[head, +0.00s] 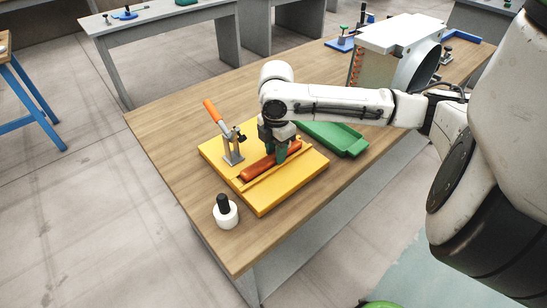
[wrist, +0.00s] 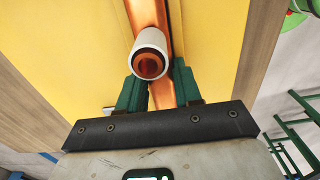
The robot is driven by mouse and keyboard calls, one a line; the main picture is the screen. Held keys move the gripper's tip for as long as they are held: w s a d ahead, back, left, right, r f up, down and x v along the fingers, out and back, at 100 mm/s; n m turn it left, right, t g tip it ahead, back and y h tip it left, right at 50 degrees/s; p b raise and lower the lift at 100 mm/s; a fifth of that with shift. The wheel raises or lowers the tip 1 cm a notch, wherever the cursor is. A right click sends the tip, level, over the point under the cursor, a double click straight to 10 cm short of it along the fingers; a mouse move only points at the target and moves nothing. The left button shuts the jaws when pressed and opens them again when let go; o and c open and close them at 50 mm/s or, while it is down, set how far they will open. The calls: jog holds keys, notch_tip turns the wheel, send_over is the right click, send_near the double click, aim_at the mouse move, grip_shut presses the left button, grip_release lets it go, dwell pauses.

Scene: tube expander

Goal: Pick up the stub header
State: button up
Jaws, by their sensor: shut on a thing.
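The stub header appears to be the copper-orange bar (head: 258,168) lying along the yellow fixture board (head: 262,205) in the head view. In the wrist view, the copper body (wrist: 147,14) runs between my fingers, and a short stub with a white collar (wrist: 151,42) and open copper bore points toward the camera. My gripper (head: 281,148) reaches down onto the bar from above. Its green fingers also show in the wrist view (wrist: 158,86), one on each side of the copper body, shut on it. The fingers hide part of the bar. I cannot tell whether it touches the board.
An orange-handled toggle clamp (head: 232,150) stands on the board left of my gripper. A white bottle with a black top (head: 226,213) stands near the table's front edge. A green tray (head: 345,143) lies to the right. A large white drum-like unit (head: 395,45) stands behind.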

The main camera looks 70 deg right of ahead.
grip_shut()
jog(key=shift+r, duration=0.15)
jog(key=shift+r, duration=0.6)
jog(key=s+a+r+p, duration=0.2)
jog(key=s+r+p, duration=0.1)
jog(key=s+r, duration=0.3)
jog(key=s+a+r+p, duration=0.2)
jog(key=s+r+p, duration=0.2)
jog(key=s, duration=0.3)
jog(key=shift+a+r, duration=0.25)
jog(key=shift+r, duration=0.65)
jog(key=shift+s+p, duration=0.1)
jog(key=shift+p, duration=0.3)
